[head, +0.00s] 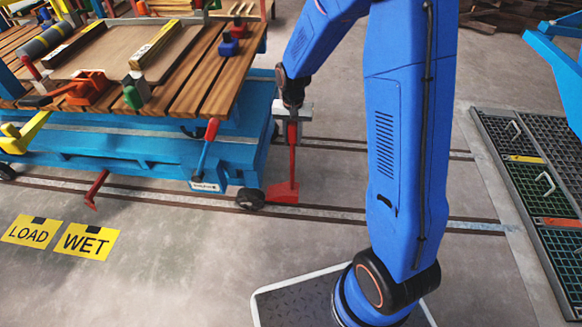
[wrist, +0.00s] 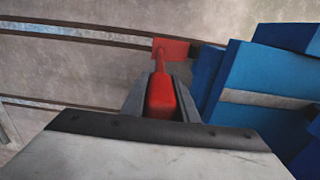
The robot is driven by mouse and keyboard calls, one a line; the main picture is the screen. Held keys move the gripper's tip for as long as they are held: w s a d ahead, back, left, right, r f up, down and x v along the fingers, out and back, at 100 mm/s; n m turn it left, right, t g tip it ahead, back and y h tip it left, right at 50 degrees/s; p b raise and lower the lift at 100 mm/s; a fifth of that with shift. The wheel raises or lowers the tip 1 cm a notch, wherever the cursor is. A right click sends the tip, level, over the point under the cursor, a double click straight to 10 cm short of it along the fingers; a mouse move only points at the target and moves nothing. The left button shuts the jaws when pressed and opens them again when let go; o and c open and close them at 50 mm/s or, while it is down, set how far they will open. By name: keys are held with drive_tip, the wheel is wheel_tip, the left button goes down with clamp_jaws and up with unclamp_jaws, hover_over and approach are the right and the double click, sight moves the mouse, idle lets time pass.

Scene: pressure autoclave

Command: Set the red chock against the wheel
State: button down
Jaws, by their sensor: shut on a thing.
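The red chock (head: 284,193) is a red wedge foot on an upright red handle. It stands at the rail close to the right side of the cart's front wheel (head: 250,198); whether it touches the wheel I cannot tell. My gripper (head: 291,115) is shut on the top of its handle, above the foot. In the wrist view the chock's red handle (wrist: 161,97) sits between the two grey fingers of my gripper (wrist: 161,100), with the foot beyond it. The wheel is hidden in the wrist view.
The blue cart (head: 120,150) carries a slatted wooden deck with clamps and rods. A red-handled lever (head: 207,145) sticks up at its near corner. LOAD and WET signs (head: 85,239) lie on the floor at left. Floor gratings (head: 530,160) lie at right.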

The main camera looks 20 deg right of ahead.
wheel_tip(320, 180, down, 12)
drive_tip(key=shift+f, duration=0.2)
idle(0.5)
drive_tip(key=c, duration=1.4)
unclamp_jaws()
drive_tip(key=shift+f, duration=0.15)
wheel_tip(320, 180, up, 13)
drive_tip(key=shift+f, duration=0.2)
wheel_tip(320, 180, up, 11)
drive_tip(key=n+t, duration=0.1)
hover_over(292, 160)
drive_tip(key=s+d, duration=0.3)
drive_tip(key=s, duration=0.3)
drive_tip(key=s+d+r+n+t, duration=0.1)
drive_tip(key=s+d+r+t, duration=0.1)
drive_tip(key=s+r, duration=0.5)
drive_tip(key=s+d+r+n+t, duration=0.1)
drive_tip(key=s+r, duration=0.6)
drive_tip(key=s, duration=1.2)
drive_tip(key=shift+s+d+n+t, duration=0.2)
drive_tip(key=shift+d+n+t, duration=0.2)
drive_tip(key=shift+d+n, duration=0.35)
